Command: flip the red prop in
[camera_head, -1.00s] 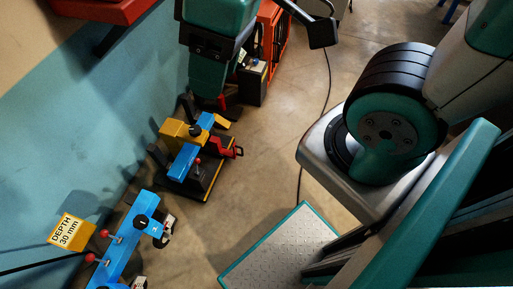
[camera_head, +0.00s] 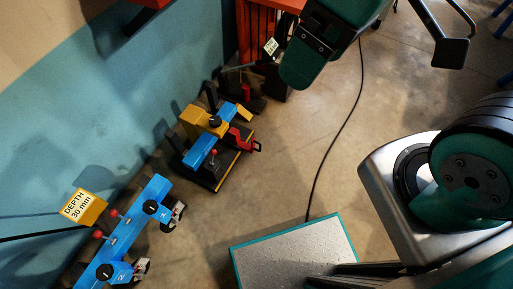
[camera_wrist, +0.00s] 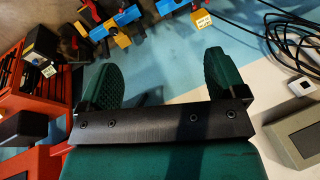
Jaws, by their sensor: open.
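A small machine with blue and yellow bars (camera_head: 203,150) stands on a dark base in the middle of the head view. A red, bent piece (camera_head: 243,140), which looks like the red prop, sticks out at its right side, off the base's edge. My gripper (camera_wrist: 158,82) is open and empty in the wrist view, its two green pads wide apart. The end of my arm also shows at the top of the head view, above and right of the machine, clear of it. Blue and yellow parts show small at the top of the wrist view; the prop is not clear there.
A longer blue frame (camera_head: 130,232) with red knobs stands nearer, beside a yellow "DEPTH 30 mm" sign (camera_head: 82,207). A red cabinet (camera_head: 268,28) is at the back. A dark cable (camera_head: 343,130) crosses the open floor. Loops of cable (camera_wrist: 290,38) show in the wrist view.

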